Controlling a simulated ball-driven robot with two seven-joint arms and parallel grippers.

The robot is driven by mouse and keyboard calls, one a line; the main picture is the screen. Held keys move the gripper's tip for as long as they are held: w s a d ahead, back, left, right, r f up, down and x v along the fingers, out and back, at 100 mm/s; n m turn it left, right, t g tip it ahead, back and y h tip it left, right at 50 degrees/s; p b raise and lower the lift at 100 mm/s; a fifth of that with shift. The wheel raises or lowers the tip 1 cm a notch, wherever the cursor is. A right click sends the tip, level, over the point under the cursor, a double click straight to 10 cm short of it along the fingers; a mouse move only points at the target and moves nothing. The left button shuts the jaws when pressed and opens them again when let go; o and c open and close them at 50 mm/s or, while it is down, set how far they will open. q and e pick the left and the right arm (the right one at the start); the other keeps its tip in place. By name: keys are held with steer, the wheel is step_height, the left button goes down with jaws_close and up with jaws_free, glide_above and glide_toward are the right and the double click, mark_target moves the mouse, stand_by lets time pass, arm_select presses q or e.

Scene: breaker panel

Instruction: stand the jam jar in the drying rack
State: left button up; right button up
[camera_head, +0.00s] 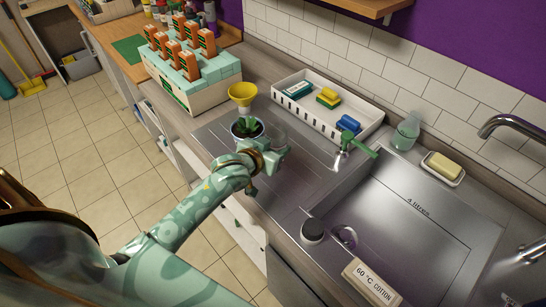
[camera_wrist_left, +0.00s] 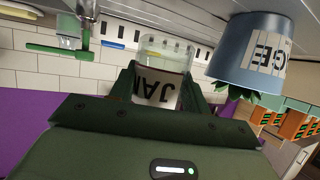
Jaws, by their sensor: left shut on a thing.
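The jam jar (camera_wrist_left: 165,52) is clear glass with a white label, and its lettering appears upside down in the left wrist view. My left gripper (camera_wrist_left: 158,88) is shut on it, with a dark green finger on each side. I cannot tell whether the jar touches the surface. The white drying rack (camera_head: 366,128) stands against the tiled wall, beyond and right of the gripper. My right gripper is not in view.
A plant pot (camera_wrist_left: 245,55) stands close beside the jar; a yellow funnel (camera_head: 242,92) is behind it. Sponges (camera_head: 328,98) and a blue item (camera_head: 348,123) occupy parts of the rack. A green tap handle (camera_head: 358,146) stands in front of the rack. The sink (camera_head: 415,235) is right.

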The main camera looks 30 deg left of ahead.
arm_select(q)
steer(key=shift+w+a+f+b, duration=0.15)
steer(key=shift+w+a+f, duration=0.2)
steer(key=shift+f, duration=0.2)
steer(key=shift+w+a+f+b, duration=0.15)
steer(key=shift+w+a+f, duration=0.15)
steer(key=shift+f, duration=0.2)
step_height(320, 180, down, 4)
steer(key=shift+w+r+b, duration=0.1)
steer(key=shift+r+b, duration=0.15)
steer(key=shift+b, duration=0.45)
steer(key=shift+r, duration=0.1)
steer(key=o, duration=1)
steer(key=shift+o, duration=1.1)
